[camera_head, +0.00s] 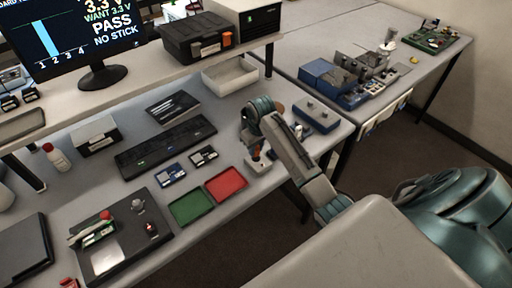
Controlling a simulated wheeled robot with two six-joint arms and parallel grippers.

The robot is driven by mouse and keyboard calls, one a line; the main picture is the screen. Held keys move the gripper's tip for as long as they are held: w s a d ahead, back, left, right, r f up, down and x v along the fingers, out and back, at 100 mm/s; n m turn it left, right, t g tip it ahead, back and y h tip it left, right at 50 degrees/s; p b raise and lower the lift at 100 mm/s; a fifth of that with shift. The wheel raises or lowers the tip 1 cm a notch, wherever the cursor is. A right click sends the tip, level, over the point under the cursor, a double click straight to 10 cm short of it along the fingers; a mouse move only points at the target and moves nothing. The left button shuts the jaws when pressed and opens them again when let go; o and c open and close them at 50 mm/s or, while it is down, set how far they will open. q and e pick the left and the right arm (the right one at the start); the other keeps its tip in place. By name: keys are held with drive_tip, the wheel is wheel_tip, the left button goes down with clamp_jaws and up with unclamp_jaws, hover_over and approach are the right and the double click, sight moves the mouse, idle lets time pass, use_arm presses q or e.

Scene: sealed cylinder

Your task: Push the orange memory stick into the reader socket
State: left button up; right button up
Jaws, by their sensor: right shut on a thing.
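My right arm comes in from the right and reaches down to the bench. Its gripper (257,146) points down and is shut on the small orange memory stick (257,151), of which only a sliver shows. Right below is a small pale block (258,163) on the bench, which looks like the reader; its socket is hidden by the gripper and stick. I cannot tell whether the stick touches the socket or is in it. The monitor (82,36) reads "PASS" and "NO STICK". My left gripper is not in view.
A red tray (226,184) and a green tray (191,206) lie left of the pale block. Small boards (171,174) and a black keyboard (166,146) are further left. A grey-blue box (317,115) stands to the right. A shelf runs above the back.

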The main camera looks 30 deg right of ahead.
drive_tip(key=shift+f, duration=0.6)
drive_tip(key=o, duration=1)
drive_tip(key=r+b, duration=0.1)
drive_tip(key=r, duration=0.3)
drive_tip(key=r+b, duration=0.1)
drive_tip(key=r, duration=0.2)
drive_tip(key=shift+s+b, duration=0.35)
drive_tip(key=shift+s, duration=0.05)
drive_tip(key=r+p, duration=0.1)
drive_tip(key=r, duration=0.1)
drive_tip(key=r+p, duration=0.1)
drive_tip(key=shift+s+d+r+p, duration=0.1)
drive_tip(key=shift+s+r+p, duration=0.2)
drive_tip(key=shift+r+p, duration=0.05)
drive_tip(key=shift+w+f, duration=0.1)
